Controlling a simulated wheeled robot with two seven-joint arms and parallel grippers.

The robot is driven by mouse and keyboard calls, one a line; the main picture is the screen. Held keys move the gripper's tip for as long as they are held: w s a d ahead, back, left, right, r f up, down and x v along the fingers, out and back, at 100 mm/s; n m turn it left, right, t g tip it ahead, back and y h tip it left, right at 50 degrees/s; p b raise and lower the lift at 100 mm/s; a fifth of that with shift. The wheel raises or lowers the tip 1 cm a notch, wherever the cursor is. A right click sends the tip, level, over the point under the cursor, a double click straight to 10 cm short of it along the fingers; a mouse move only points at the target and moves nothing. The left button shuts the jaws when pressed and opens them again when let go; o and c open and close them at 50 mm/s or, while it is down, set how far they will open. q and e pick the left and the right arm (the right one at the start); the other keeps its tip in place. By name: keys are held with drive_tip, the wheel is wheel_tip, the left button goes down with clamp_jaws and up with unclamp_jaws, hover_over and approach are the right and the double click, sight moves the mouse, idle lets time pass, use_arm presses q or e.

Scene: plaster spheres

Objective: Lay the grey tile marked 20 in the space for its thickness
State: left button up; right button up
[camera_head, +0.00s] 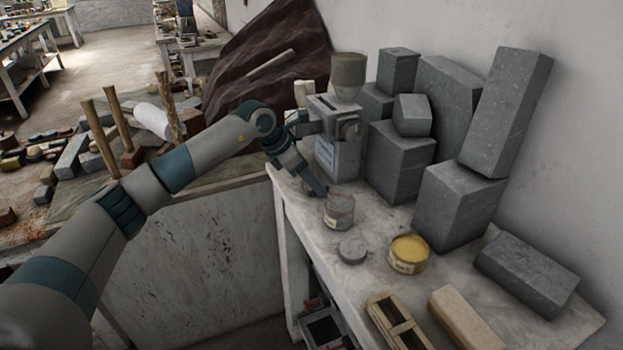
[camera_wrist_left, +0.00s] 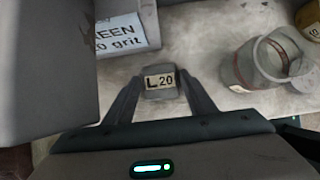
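The grey tile (camera_wrist_left: 160,82), with a pale label reading "L 20", shows in the left wrist view between the fingertips of my left gripper (camera_wrist_left: 160,90). The fingers lie close along both its sides; I cannot tell whether they press on it. In the head view my left gripper (camera_head: 318,188) points down at the far end of the table (camera_head: 300,225), beside a glass jar (camera_head: 339,211), and the tile cannot be made out there. A wooden frame with open gaps (camera_head: 397,322) lies at the table's near edge. My right gripper is not in view.
A machine labelled "grit" (camera_head: 335,140) stands just behind the gripper. A grey disc (camera_head: 352,250), a yellow-filled tin (camera_head: 408,253), a pale wooden block (camera_head: 465,318) and several grey stone blocks (camera_head: 456,205) crowd the table. Bare tabletop shows between the disc and the wooden frame.

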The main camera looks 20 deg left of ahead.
use_arm(q)
drive_tip(key=shift+o, duration=0.5)
drive_tip(key=shift+r, duration=0.15)
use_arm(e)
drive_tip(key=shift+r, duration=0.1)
use_arm(q)
drive_tip(key=shift+a, duration=0.1)
drive_tip(key=b+v, duration=0.4)
drive_tip(key=v, duration=0.8)
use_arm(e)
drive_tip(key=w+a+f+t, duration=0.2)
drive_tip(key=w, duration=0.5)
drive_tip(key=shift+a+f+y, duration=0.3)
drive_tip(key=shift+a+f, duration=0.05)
use_arm(q)
drive_tip(key=shift+o, duration=0.5)
drive_tip(key=shift+s, duration=0.1)
